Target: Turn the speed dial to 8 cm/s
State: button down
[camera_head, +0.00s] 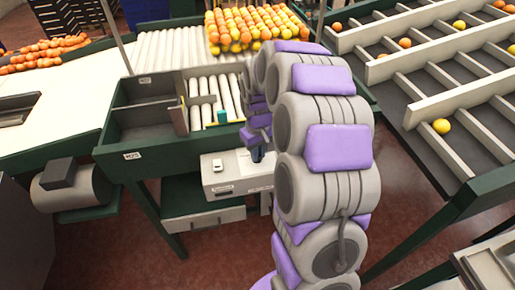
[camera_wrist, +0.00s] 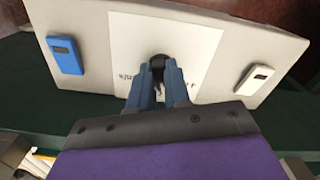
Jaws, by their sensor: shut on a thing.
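The control box (camera_head: 222,178) is a pale box on the green frame of the sorting line. Its panel (camera_wrist: 92,20) fills the top of the wrist view. The speed dial (camera_wrist: 158,62) is a dark round knob on the white label in the middle of the panel. My gripper (camera_wrist: 160,75) is shut on the dial, with one blue-grey finger on each side. The fingers hide most of the dial and part of the label's print, so the setting cannot be read. In the head view my gripper (camera_head: 258,154) shows only partly at the box, behind my arm.
A blue switch (camera_wrist: 65,52) and a white switch (camera_wrist: 256,78) sit on either side of the label. A roller conveyor (camera_head: 172,50) carries oranges (camera_head: 245,28) behind the box. Sloped sorting lanes (camera_head: 440,72) stand at the right.

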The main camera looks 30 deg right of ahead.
jog(key=m+p, duration=0.1)
jog(key=m, duration=0.3)
jog(key=shift+r+m+p, duration=0.15)
jog(key=shift+m+p, duration=0.15)
jog(key=shift+p, duration=0.1)
jog(key=m+p, duration=0.1)
jog(key=m, duration=0.2)
jog(key=shift+w+a+m+p, duration=0.1)
jog(key=shift+m+p, duration=0.25)
jog(key=shift+m, duration=0.05)
jog(key=m+p, duration=0.2)
jog(key=m, duration=0.2)
jog(key=shift+a, duration=0.1)
jog(key=shift+w+m+p, duration=0.15)
jog(key=shift+m+p, duration=0.7)
jog(key=shift+m, duration=0.75)
jog(key=c, duration=1.1)
grip_release()
jog(key=shift+a, duration=0.1)
